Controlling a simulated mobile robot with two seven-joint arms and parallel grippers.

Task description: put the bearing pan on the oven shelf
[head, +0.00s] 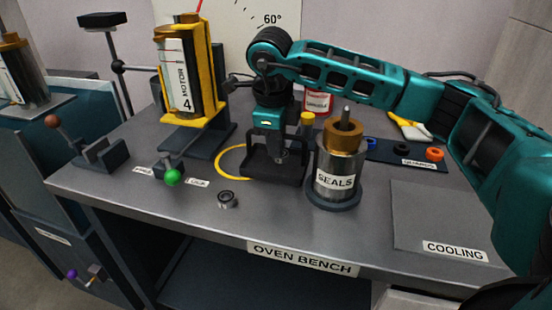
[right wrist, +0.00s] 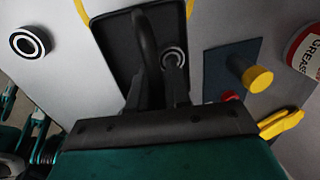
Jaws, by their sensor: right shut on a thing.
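The bearing pan (head: 262,168) is a dark shallow tray with an upright handle, at the middle of the oven bench. It also shows in the right wrist view (right wrist: 108,38), with a ring-shaped bearing (right wrist: 173,57) inside it. My right gripper (head: 279,155) points down over the pan and is shut on its curved handle (right wrist: 145,38). The pan looks level; I cannot tell whether it touches the bench. A dark surface (head: 235,285) shows under the bench top; I cannot tell whether it is the oven shelf. My left gripper is not in view.
A loose bearing (head: 227,199) lies on the bench near its front edge. A SEALS canister (head: 337,165) stands close right of the pan. The yellow motor stand (head: 207,80) is behind left, and a green-knobbed lever (head: 172,177) is left. The COOLING area (head: 435,215) is clear.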

